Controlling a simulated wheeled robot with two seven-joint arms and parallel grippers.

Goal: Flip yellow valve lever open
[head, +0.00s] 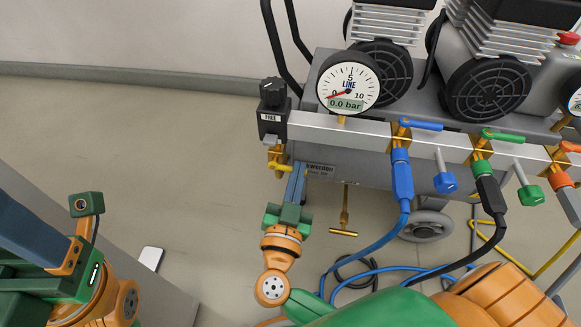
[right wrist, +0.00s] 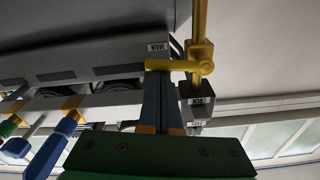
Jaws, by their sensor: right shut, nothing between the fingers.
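The yellow valve lever (head: 279,168) is at the brass valve below the black block labelled FREE, at the left end of the manifold. In the right wrist view the lever (right wrist: 172,65) lies across, running left from a round pivot on a yellow vertical pipe. My right gripper (head: 298,170) is shut and empty, close to the lever's right side. In the right wrist view its fingertips (right wrist: 164,76) are right at the lever's bar; I cannot tell whether they touch. My left arm (head: 75,270) is at the lower left; its fingertips are not clearly shown.
A pressure gauge (head: 348,85) reads 0.0 bar above the silver manifold (head: 370,135). Blue (head: 422,125) and green (head: 503,137) handles with hoses are to the right. A brass T-handle (head: 344,230) hangs below. Open floor lies left of the cart.

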